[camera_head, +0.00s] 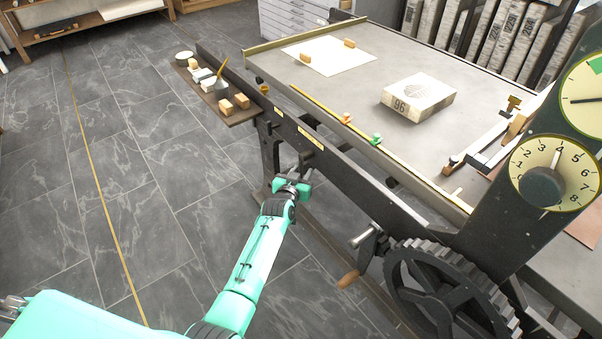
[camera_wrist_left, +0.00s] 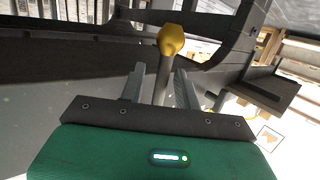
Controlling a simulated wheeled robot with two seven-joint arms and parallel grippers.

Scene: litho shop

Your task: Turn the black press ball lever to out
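In the left wrist view a lever with a grey shaft (camera_wrist_left: 163,82) and a yellow, faceted ball end (camera_wrist_left: 171,40) stands out in front of the dark press frame. My left gripper (camera_wrist_left: 160,86) is open. Its two fingers show on either side of the shaft, with gaps on both sides; whether the shaft lies between them or just beyond is hard to tell. In the head view my left gripper (camera_head: 297,182) is low beside the black press side (camera_head: 345,150). The lever is not clear there. My right gripper is not in view.
The press bed (camera_head: 300,50) carries a paper sheet (camera_head: 328,55) and a stone block marked 96 (camera_head: 418,97). A big black gear (camera_head: 450,298) and a wooden-grip crank (camera_head: 348,279) stand right of my left arm. A small shelf (camera_head: 240,117) holds blocks. Tiled floor at left is clear.

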